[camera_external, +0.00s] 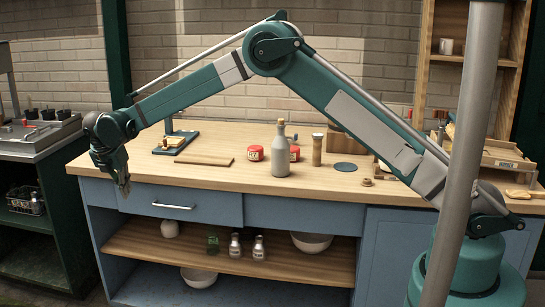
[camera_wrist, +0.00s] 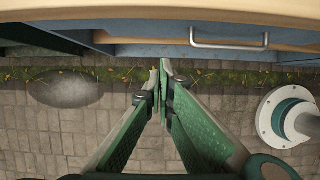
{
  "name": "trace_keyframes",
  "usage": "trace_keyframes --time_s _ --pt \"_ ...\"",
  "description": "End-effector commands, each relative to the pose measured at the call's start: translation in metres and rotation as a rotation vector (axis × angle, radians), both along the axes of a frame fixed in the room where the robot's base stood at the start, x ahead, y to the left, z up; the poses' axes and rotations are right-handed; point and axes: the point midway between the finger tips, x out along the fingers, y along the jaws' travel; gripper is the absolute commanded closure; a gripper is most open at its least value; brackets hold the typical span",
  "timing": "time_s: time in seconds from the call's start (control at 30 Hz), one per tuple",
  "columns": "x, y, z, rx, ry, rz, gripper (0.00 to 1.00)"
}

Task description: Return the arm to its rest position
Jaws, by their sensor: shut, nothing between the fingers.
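My gripper (camera_external: 124,188) hangs at the left end of my green arm, pointing down in front of the counter's left front edge in the external view. In the wrist view my gripper (camera_wrist: 160,72) has its two fingertips together, with nothing between them. Paving and a strip of grass lie below it. The arm is stretched far out to the left from its base at the lower right, with its elbow raised high above the counter.
The wooden counter (camera_external: 120,170) bears a grey bottle (camera_external: 280,155), red-labelled jars (camera_external: 255,153) and a cutting board (camera_external: 204,159). Below are a closed drawer (camera_external: 180,204) and a shelf (camera_external: 150,245) with bottles and bowls. A grey post (camera_external: 465,150) stands at right. The counter's front left is clear.

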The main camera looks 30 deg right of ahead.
Motion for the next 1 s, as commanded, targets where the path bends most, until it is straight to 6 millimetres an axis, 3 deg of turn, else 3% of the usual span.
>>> trace_keyframes --time_s 0.2,0.7,1.0 --pt "-0.003 0.003 0.01 0.0 0.0 0.0 1.0" --pt "-0.003 0.003 0.01 0.0 0.0 0.0 1.0" --pt "-0.004 -0.014 0.031 0.024 -0.014 -0.044 1.0"
